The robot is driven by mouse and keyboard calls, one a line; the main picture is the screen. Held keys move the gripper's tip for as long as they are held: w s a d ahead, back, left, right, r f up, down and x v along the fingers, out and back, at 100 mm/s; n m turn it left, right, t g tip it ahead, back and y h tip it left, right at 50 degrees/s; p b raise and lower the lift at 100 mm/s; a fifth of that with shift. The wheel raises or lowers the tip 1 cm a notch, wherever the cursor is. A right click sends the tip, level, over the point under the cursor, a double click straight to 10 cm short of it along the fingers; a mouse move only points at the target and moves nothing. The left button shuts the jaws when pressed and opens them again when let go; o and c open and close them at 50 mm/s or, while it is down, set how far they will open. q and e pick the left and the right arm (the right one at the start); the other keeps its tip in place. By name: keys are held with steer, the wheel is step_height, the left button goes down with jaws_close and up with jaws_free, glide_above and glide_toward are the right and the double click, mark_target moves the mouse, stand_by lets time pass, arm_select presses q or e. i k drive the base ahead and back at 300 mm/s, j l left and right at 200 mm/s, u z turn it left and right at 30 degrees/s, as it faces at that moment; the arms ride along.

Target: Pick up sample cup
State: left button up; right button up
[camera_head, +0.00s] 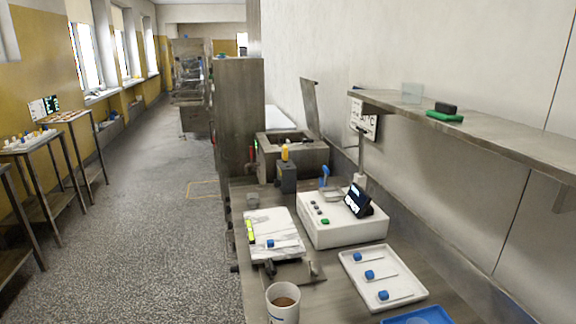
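A white cup (283,306) with brown contents stands upright at the near left edge of the workbench, cut off by the bottom of the picture. I cannot tell for sure which of the two is the sample cup. Neither of my grippers is in view, and nothing is seen touching either cup.
The bench (338,284) also holds a marble-patterned board (283,228), a white scale-like device (343,231) with a dark display, a white tray (404,291) with blue-capped samplers and a blue tray (420,316). A shelf (500,125) overhangs the right. The left floor is open.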

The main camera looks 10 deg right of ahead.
mark_target(253, 201)
steer(key=k+z, duration=0.25)
steer(key=z, duration=0.2)
steer(key=k+l+z, duration=0.15)
steer(key=k+z, duration=0.15)
steer(key=z, duration=0.2)
steer(key=i+j, duration=0.15)
steer(key=j, duration=0.35)
steer(key=i+j+z, duration=0.15)
steer(key=j, duration=0.3)
steer(key=i+j, duration=0.15)
steer(key=j, duration=0.35)
steer(key=i+j+z, duration=0.15)
steer(key=j, duration=0.85)
steer(key=i+j, duration=0.1)
steer(key=j, duration=0.3)
steer(key=i+j, duration=0.1)
steer(key=j, duration=0.35)
steer(key=i+j, duration=0.1)
steer(key=j, duration=0.3)
steer(key=i+j, duration=0.1)
steer(key=j, duration=0.35)
steer(key=i+j, duration=0.1)
steer(key=j, duration=0.3)
steer(key=i+j, duration=0.15)
steer(key=j, duration=0.3)
